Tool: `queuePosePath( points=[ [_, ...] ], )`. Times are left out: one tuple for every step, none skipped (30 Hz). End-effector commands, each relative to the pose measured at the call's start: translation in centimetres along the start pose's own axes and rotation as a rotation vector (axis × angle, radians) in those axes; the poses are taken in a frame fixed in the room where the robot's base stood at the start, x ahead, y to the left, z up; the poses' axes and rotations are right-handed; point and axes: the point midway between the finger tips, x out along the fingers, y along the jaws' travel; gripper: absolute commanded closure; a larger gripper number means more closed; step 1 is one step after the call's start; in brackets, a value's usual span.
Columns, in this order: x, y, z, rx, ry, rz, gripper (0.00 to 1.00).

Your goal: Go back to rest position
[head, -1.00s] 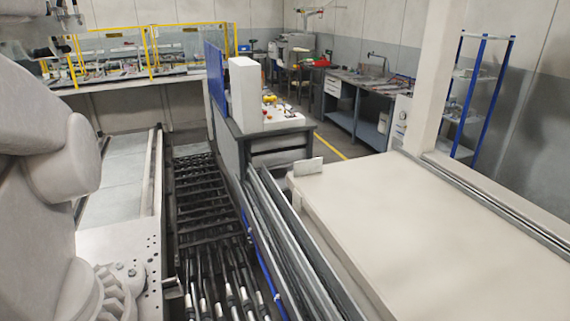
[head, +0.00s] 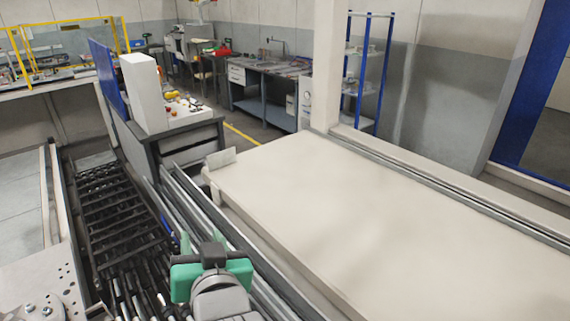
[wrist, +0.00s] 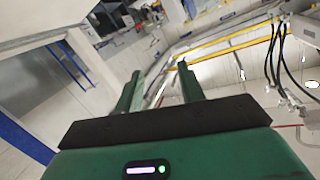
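My gripper (head: 212,240) shows at the bottom centre of the head view, green with a dark middle part. It is over the edge of the dark cable track and the metal rails beside the long pale surface. In the wrist view my gripper (wrist: 158,85) has its two green fingers standing apart with nothing between them. It is open and empty. The wrist camera looks out tilted across the room.
The long pale table (head: 350,210) fills the right side and is bare. A control desk (head: 185,120) with buttons stands ahead. The dark cable track (head: 115,205) runs at left. A blue-post shelf (head: 365,75) and a workbench (head: 265,85) stand at the back.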

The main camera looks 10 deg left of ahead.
Motion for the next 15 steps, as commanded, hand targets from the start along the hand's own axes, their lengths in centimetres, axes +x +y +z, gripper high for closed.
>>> queuePosePath(
  points=[
    [-2.6, 0.7, -3.7, -0.046, 0.117, 0.044, 0.61],
    [-4.3, 1.1, -5.9, -0.076, 0.187, 0.074, 0.61],
    [-6.7, 1.7, -8.6, -0.116, 0.278, 0.116, 0.61],
    [-8.7, 2.0, -10.4, -0.145, 0.345, 0.149, 0.61],
    [-10.8, 2.3, -12.2, -0.174, 0.412, 0.183, 0.61],
    [-13.7, 2.6, -14.4, -0.214, 0.499, 0.229, 0.61],
    [-16.0, 2.7, -15.9, -0.243, 0.563, 0.265, 0.61],
    [-18.4, 2.8, -17.3, -0.272, 0.626, 0.303, 0.61],
    [-21.6, 2.8, -18.9, -0.312, 0.708, 0.356, 0.61],
    [-24.1, 2.6, -20.0, -0.341, 0.770, 0.395, 0.61],
    [-26.7, 2.5, -20.9, -0.371, 0.829, 0.437, 0.61],
    [-27.1, 1.3, -25.5, -0.369, 0.823, 0.432, 0.61],
    [-27.2, 0.8, -27.5, -0.365, 0.818, 0.429, 0.61],
    [-27.4, 0.4, -29.0, -0.363, 0.816, 0.427, 0.61],
    [-27.7, -0.2, -31.0, -0.360, 0.815, 0.424, 0.61]
  ],
)
